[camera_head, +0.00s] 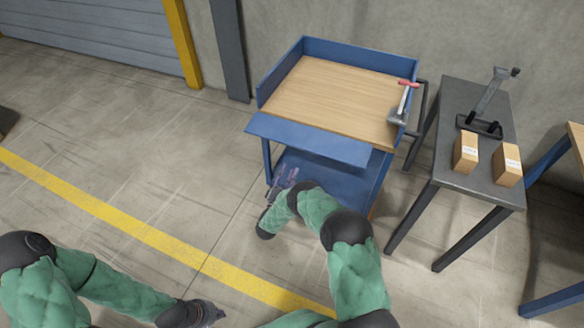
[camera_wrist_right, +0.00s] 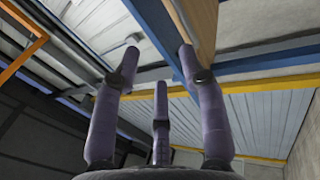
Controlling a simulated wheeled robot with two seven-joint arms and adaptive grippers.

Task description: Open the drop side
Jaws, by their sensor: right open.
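The blue cart (camera_head: 318,47) has a wooden top (camera_head: 335,92) with raised blue walls at the back and left. Its drop side (camera_head: 310,138) is the blue front panel, which lies folded outward from the top's front edge. My right gripper (camera_head: 283,192) is below the panel, in front of the lower shelf; the panel is clear of my arm. In the right wrist view its fingers (camera_wrist_right: 157,70) are spread and empty, with a blue beam (camera_wrist_right: 158,30) and a wooden edge above. My left gripper (camera_head: 212,312) is low over the floor, away from the cart; its fingers are too small to read.
A grey tool with a red handle (camera_head: 404,98) is at the top's right edge. A dark table (camera_head: 455,100) stands to the right with two cardboard boxes (camera_head: 466,152) and a grey stand (camera_head: 490,95). The floor left of the cart is clear.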

